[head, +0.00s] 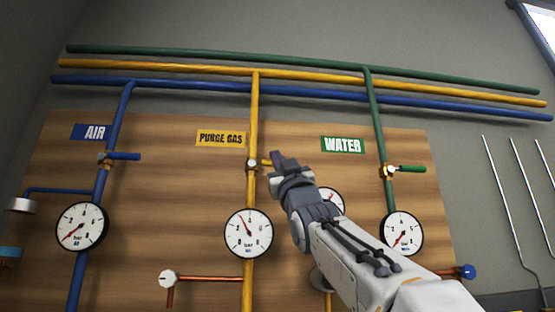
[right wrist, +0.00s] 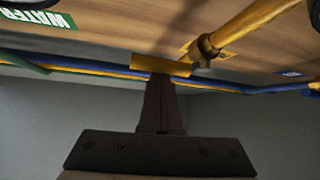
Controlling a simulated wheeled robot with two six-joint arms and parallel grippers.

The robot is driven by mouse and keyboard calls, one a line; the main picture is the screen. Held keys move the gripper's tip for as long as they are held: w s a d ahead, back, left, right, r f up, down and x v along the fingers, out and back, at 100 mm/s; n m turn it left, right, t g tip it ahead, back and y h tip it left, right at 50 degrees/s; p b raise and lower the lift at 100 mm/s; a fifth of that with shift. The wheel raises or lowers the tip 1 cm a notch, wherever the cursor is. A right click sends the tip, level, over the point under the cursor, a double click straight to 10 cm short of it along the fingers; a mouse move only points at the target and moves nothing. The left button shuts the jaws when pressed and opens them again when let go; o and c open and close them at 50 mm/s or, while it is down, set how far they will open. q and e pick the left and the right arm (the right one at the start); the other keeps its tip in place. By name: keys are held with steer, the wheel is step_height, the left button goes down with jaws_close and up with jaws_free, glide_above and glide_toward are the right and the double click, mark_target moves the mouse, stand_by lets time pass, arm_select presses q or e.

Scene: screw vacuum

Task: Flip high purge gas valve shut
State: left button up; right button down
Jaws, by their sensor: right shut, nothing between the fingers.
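The purge gas valve (head: 252,164) sits on the vertical yellow pipe (head: 252,120), below the yellow PURGE GAS label (head: 221,138). Its short yellow handle (head: 266,162) points right, across the pipe. My right gripper (head: 277,157) comes up from the lower right, with its shut, empty fingers at the handle's outer end and hiding part of it. In the right wrist view, the handle (right wrist: 160,66) lies across the tips of my right gripper (right wrist: 160,80); whether they touch, I cannot tell. The valve body (right wrist: 207,46) shows just beyond. My left gripper is not in view.
A blue air valve handle (head: 125,156) is at left and a green water valve handle (head: 411,169) at right. A round gauge (head: 248,233) is below the purge gas valve. My right forearm covers part of another gauge (head: 330,200). Horizontal pipes run above the wooden board (head: 180,190).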

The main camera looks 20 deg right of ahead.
steer(key=shift+w, duration=0.1)
step_height(320, 180, up, 4)
steer(key=p, duration=0.4)
steer(key=a+b+v, duration=0.2)
steer(key=b+v, duration=0.7)
steer(key=v, duration=0.1)
steer(key=shift+s+f, duration=0.2)
steer(key=shift+s, duration=0.05)
steer(key=shift+d, duration=0.1)
